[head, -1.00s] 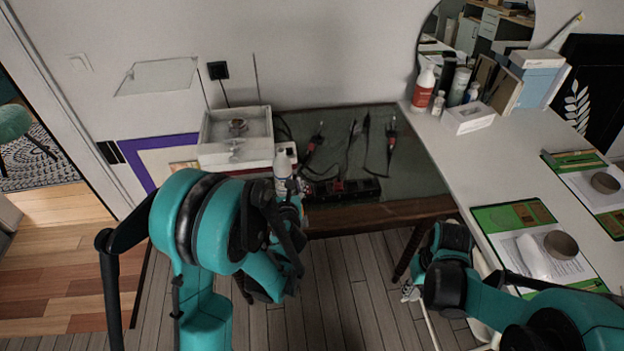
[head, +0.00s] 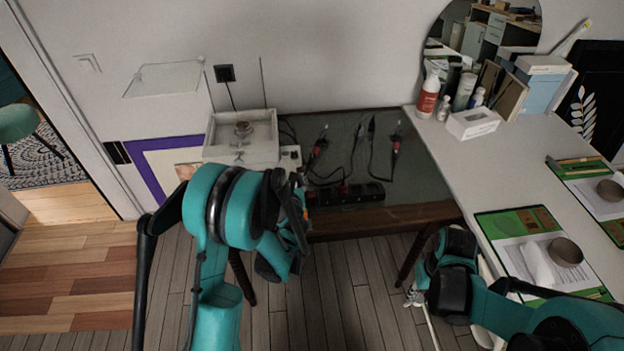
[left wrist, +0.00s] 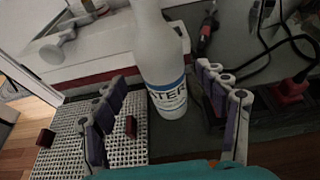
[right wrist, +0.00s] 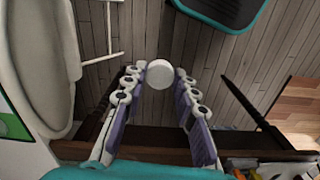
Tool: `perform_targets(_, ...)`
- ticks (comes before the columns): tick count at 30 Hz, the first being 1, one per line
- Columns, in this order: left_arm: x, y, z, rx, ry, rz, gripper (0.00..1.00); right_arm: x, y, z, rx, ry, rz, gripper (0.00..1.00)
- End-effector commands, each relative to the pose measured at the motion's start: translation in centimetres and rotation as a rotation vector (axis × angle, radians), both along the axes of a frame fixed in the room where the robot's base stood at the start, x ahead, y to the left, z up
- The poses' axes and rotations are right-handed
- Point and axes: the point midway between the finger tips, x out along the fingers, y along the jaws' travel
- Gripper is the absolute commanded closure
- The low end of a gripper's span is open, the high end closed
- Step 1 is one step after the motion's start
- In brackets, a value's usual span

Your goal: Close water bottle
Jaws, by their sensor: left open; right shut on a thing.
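A white water bottle (left wrist: 160,62) with blue and black lettering stands between the spread fingers of my left gripper (left wrist: 160,84) in the left wrist view. Its top is out of the frame, and I cannot tell whether the fingers touch it. The left gripper is open. In the head view my left arm hides the bottle. My right gripper (right wrist: 160,88) is shut on a round white cap (right wrist: 159,75), held between its fingertips. In the head view the right gripper (head: 413,296) is low, in front of the white table and away from the bottle.
A dark-topped table (head: 415,180) bears a power strip (head: 349,194), cables and a white box (head: 262,138). The white table (head: 500,170) on the right holds a red-labelled bottle (head: 428,95), a tissue box (head: 473,124) and clipboards (head: 535,235). The plank floor between my arms is free.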

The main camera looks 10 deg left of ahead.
Motion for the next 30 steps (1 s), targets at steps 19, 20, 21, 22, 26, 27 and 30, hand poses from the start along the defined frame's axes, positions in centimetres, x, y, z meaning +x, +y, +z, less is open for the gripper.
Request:
perform_targets(19, 4.5, 1.1, -1.2, 0.000, 0.000, 0.001, 0.27, 0.0, 0.0, -1.7, 0.000, 0.000, 0.000, 0.80)
perform_targets(20, 4.7, 1.1, -1.3, 0.001, 0.000, 0.001, 0.27, 0.0, 0.0, -1.8, 0.000, 0.000, 0.000, 0.80)
perform_targets(21, 4.8, 1.2, -1.3, 0.001, 0.000, 0.001, 0.27, 0.0, 0.0, -1.8, 0.000, 0.000, 0.000, 0.80)
perform_targets(22, 4.9, 1.2, -1.3, 0.001, 0.000, 0.000, 0.27, 0.0, 0.0, -1.8, 0.000, 0.000, 0.000, 0.80)
perform_targets(26, 4.9, 1.2, -1.2, 0.001, 0.000, 0.000, 0.27, 0.0, 0.0, -1.7, 0.000, 0.000, 0.000, 0.80)
perform_targets(27, 4.9, 1.2, -1.2, 0.001, 0.000, 0.000, 0.27, 0.0, 0.0, -1.7, 0.000, 0.000, 0.000, 0.80)
perform_targets(30, 4.9, 1.2, -1.2, 0.001, 0.000, 0.000, 0.27, 0.0, 0.0, -1.7, 0.000, 0.000, 0.000, 0.80)
